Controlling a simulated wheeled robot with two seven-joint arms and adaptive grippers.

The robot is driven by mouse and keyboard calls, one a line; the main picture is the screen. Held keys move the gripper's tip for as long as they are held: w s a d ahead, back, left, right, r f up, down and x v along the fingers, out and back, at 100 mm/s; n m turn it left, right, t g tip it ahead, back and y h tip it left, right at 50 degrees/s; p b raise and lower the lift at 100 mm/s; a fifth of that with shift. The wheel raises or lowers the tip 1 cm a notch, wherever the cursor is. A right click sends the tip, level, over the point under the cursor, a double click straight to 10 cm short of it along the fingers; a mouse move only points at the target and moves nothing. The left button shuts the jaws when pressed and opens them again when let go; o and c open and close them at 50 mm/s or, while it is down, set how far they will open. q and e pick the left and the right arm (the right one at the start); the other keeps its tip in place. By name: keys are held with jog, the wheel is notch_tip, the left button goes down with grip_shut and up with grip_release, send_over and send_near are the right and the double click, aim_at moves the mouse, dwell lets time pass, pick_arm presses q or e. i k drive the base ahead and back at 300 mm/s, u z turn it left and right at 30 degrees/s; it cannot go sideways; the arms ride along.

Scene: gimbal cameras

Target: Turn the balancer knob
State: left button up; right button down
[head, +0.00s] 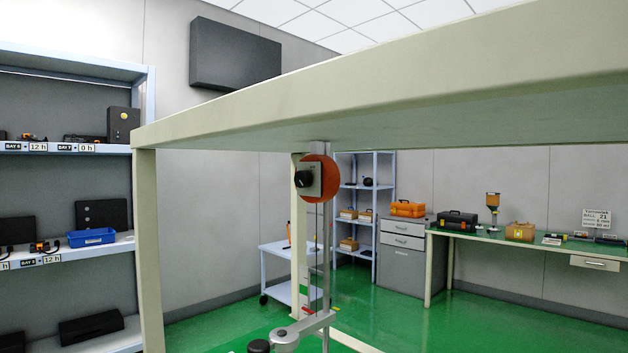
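A round orange-red balancer (325,178) hangs under the pale overhead frame near the middle of the head view. A small square grey plate on its left face carries a black knob (304,180). The knob is uncovered and nothing touches it. A vertical grey rod (327,250) runs down below the balancer to a grey bracket (300,328) with a dark round end at the bottom edge. Neither of my grippers shows in the head view.
A thick pale beam (400,100) crosses the upper view, with a post (148,250) at left. A shelf rack (70,150) stands further left. A small white cart (285,262), drawers (402,250) and a green-topped bench (540,243) stand behind. Green floor is open at right.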

aim_at(302, 179)
jog(key=u, duration=1.75)
jog(key=i, duration=0.7)
jog(key=z, duration=1.5)
